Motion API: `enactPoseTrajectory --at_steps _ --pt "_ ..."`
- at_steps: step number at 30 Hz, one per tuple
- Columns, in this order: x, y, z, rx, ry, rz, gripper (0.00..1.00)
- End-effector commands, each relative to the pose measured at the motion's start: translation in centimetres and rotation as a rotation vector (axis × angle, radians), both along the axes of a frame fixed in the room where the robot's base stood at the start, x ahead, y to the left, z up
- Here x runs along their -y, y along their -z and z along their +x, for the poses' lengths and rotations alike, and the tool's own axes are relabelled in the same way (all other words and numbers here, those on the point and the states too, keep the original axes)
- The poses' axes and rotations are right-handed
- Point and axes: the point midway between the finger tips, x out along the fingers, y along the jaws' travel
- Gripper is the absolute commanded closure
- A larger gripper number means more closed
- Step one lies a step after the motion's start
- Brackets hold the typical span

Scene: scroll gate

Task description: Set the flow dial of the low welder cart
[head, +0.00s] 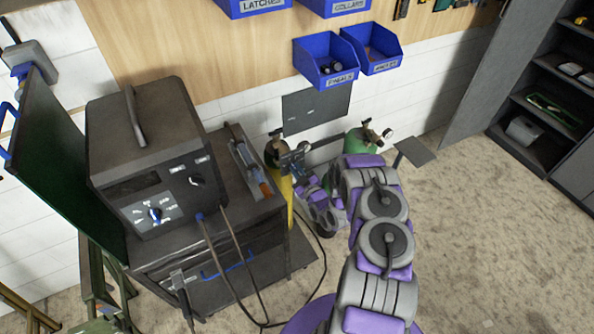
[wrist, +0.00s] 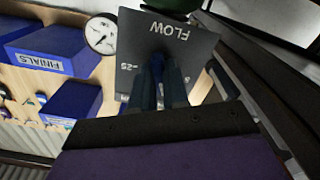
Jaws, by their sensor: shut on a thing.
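In the wrist view, a dark plate (wrist: 187,53) is marked FLOW, with a partly covered scale reading .25. My gripper (wrist: 158,78) is shut on the blue flow dial (wrist: 157,62) in front of this plate. The fingers hide most of the dial and some scale marks, so its setting cannot be read. In the head view, my arm reaches down beside the gas bottles at the right end of the welder cart (head: 190,262). My gripper (head: 297,160) is small and partly hidden there, and the dial cannot be made out.
A welder box (head: 150,150) with its own knobs stands on the cart. A yellow bottle (head: 284,190) and a green bottle (head: 357,138) with gauges stand near my arm. A round gauge (wrist: 101,33) is beside the plate. Cables hang in front; floor is open at right.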

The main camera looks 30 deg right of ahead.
Motion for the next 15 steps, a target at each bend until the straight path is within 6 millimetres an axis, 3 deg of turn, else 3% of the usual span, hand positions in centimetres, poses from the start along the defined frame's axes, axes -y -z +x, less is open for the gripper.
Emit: enactPoseTrajectory --at_steps 8,15 --pt "0.02 0.12 0.05 0.004 0.0 -0.039 1.0" --pt "-0.02 0.51 0.03 0.006 -0.002 -0.175 1.0"
